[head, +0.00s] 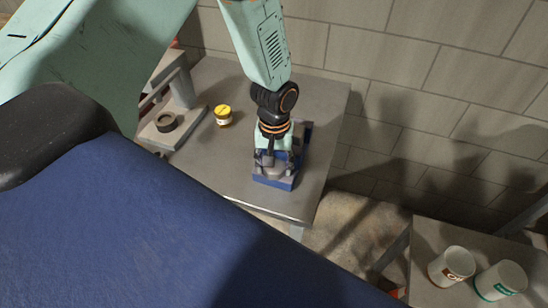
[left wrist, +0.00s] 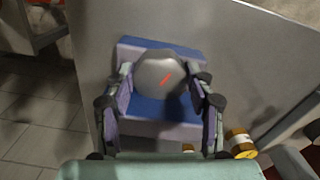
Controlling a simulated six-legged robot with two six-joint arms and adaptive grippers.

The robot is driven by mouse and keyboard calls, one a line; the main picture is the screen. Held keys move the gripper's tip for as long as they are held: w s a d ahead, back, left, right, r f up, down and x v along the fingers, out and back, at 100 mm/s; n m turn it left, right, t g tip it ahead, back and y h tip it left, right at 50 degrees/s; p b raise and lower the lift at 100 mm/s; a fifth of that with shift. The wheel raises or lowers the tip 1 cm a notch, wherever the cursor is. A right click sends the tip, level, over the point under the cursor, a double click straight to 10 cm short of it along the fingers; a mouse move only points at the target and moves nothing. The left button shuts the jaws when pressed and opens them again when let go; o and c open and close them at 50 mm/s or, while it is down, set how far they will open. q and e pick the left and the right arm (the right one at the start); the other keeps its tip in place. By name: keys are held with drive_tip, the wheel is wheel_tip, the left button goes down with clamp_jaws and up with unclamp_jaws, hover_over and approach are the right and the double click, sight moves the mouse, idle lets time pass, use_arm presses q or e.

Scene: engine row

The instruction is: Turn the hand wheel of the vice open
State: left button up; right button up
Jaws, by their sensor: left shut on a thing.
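The blue vice (head: 290,184) stands on the grey metal bench, partly hidden by my left gripper in the head view. My left gripper (head: 270,166) reaches down over the vice from above. In the left wrist view, the fingers of my left gripper (left wrist: 160,86) lie on both sides of the wheel and are shut on it. My right gripper is in neither view.
A yellow-lidded jar (head: 223,116) stands on the bench (head: 240,85), left of the vice. A roll of black tape (head: 166,122) lies on a grey base at the bench's left. Two white mugs, one brown-marked (head: 451,267) and one green-marked (head: 501,281), stand on a separate table at lower right.

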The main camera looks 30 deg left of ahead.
use_arm(q)
drive_tip(key=shift+n, duration=0.3)
drive_tip(key=o, duration=1.2)
drive_tip(key=shift+c, duration=0.2)
